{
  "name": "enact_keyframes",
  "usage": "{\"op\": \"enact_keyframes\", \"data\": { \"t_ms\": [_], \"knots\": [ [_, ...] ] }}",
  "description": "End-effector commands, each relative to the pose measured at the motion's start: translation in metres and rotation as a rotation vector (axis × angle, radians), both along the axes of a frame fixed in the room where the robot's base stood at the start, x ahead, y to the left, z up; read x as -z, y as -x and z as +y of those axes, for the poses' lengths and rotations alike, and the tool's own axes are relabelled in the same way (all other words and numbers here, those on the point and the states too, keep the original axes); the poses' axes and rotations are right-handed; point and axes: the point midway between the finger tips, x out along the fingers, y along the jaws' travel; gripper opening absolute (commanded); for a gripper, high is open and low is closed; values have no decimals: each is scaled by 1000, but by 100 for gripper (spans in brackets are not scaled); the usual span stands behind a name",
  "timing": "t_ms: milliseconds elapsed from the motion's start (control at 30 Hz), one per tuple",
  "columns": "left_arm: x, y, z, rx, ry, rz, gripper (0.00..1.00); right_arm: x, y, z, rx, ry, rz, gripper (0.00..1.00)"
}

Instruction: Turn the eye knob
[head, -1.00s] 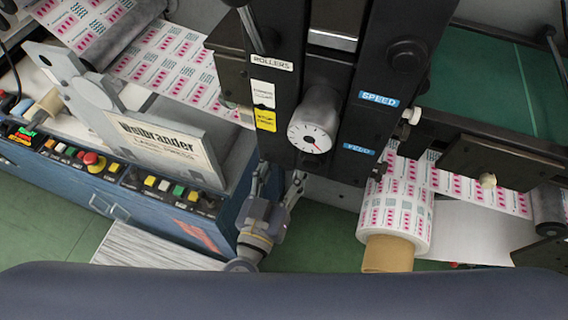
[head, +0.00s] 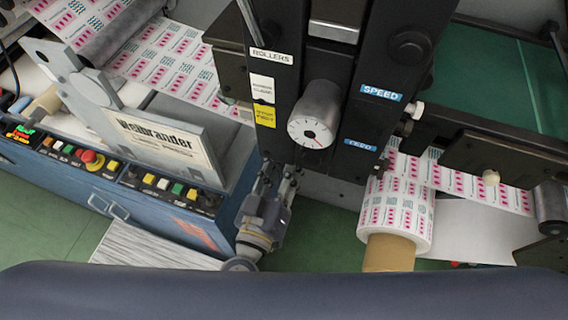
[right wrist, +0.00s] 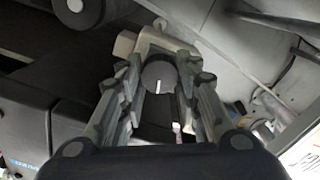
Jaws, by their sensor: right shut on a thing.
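One gripper shows in the head view, at the foot of the left black post below the ROLLERS label; I take it to be my right gripper (head: 277,172). In the right wrist view, the fingers of my right gripper (right wrist: 158,82) are closed on both sides of a dark round knob (right wrist: 158,76) with a white pointer line. The line points roughly down in that picture. A pale grey block sits behind the knob. I cannot read a label for this knob, and in the head view the post and gripper hide it. My left gripper is not in view.
A grey dial (head: 315,115) with a white face stands on the machine just above the gripper. The Weilbrander plate (head: 160,135) and the button panel (head: 130,175) are to the left. A label roll (head: 395,215) hangs to the right. Green floor shows below.

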Motion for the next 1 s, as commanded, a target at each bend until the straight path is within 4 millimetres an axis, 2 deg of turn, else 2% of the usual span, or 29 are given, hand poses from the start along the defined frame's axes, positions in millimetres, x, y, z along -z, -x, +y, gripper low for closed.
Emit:
{"op": "enact_keyframes", "data": {
  "t_ms": [367, 1000],
  "knots": [
    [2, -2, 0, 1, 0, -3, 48, 0, 0, 1, 0, 339, 111, 7],
    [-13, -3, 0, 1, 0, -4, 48, 1, -1, 2, -1, 847, 276, 7]
  ]
}}
